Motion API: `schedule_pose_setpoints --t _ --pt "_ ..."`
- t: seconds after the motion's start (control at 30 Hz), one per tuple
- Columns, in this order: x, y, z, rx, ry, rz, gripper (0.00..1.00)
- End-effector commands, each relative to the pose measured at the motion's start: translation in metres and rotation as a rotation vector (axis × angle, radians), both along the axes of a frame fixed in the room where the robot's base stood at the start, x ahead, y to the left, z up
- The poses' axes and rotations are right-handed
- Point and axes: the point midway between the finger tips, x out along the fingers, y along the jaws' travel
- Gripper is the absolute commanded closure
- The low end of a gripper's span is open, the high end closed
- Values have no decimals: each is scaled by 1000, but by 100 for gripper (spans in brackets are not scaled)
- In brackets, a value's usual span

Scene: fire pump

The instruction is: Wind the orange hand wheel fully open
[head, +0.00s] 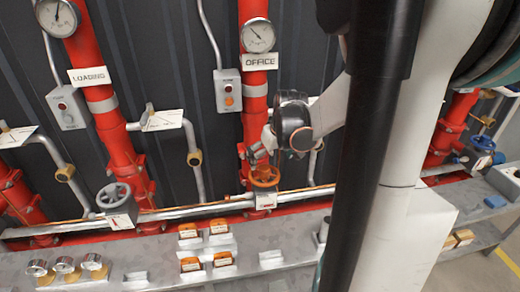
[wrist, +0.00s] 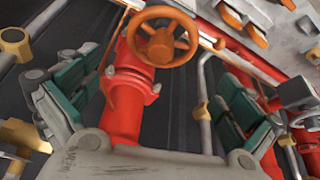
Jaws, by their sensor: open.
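The orange hand wheel (wrist: 162,37) sits at the top middle of the wrist view, at the end of a red pipe fitting. It also shows in the head view (head: 264,176), under the red pipe marked OFFICE. My gripper (wrist: 155,92) is open, with its green-padded fingers wide apart to the left and right. The wheel appears beyond the fingertips, between their lines, and nothing is held. In the head view my wrist is just above the wheel and hides part of the pipe behind it.
A grey hand wheel (head: 114,196) is on the left pipe and a blue one (head: 483,143) is at the far right. A horizontal silver pipe (head: 200,208) runs behind the grey bench (head: 150,255). Several orange-topped blocks sit on the bench.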

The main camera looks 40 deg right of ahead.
Motion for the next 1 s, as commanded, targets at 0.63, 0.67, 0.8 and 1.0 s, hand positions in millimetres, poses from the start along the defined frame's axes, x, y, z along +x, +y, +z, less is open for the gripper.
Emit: schedule_pose_setpoints --t 0.63,0.67,0.8,1.0 --pt "32 -9 -80 0 -1 0 0" --pt "32 -9 -80 0 -1 0 0" --pt "32 -9 -81 0 -1 0 0" --pt "32 -9 -80 0 -1 0 14"
